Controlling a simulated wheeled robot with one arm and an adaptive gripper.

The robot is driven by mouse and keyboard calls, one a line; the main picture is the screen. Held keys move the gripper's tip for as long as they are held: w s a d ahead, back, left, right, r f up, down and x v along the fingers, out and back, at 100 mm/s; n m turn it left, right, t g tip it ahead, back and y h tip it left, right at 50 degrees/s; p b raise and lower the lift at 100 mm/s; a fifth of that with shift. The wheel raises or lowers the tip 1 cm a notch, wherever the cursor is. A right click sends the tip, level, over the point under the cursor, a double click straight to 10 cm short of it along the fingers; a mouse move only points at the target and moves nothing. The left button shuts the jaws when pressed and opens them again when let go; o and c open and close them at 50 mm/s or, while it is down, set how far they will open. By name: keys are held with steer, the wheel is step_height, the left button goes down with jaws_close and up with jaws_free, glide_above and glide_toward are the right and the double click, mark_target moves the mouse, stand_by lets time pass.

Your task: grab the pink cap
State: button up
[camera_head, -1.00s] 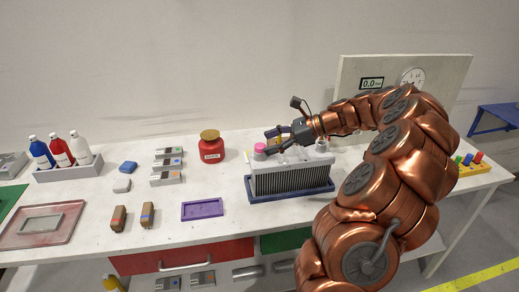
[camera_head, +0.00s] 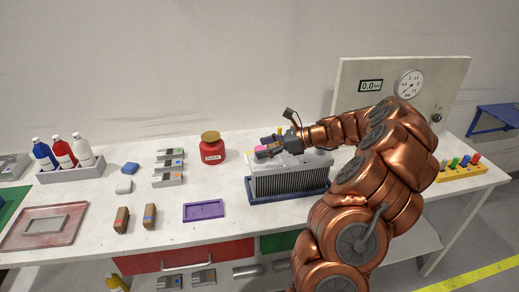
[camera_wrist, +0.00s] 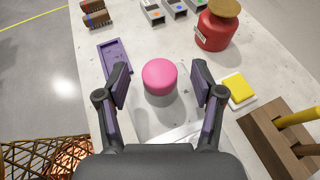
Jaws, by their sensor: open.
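The pink cap (camera_wrist: 160,76) is round and sits between the two spread fingers of my gripper (camera_wrist: 160,90) in the wrist view, with space on both sides. In the head view, my gripper (camera_head: 264,149) is at the left end of the ribbed grey block (camera_head: 288,183), which stands in a dark blue tray (camera_head: 290,198). There the cap is mostly hidden behind the gripper, with only a little pink (camera_head: 259,149) showing. My gripper is open and holds nothing.
A red jar (camera_head: 212,151) with a tan lid stands left of the block. A purple tray (camera_head: 203,209) lies in front of it. A yellow pad (camera_wrist: 239,88) and a brown wooden holder (camera_wrist: 285,138) are close on the right in the wrist view. A gauge panel (camera_head: 440,85) stands behind my arm.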

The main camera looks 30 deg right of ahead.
steer(key=shift+w+a+f, duration=0.1)
steer(key=shift+w+a, duration=0.05)
steer(key=c, duration=0.9)
steer(key=shift+o, duration=0.2)
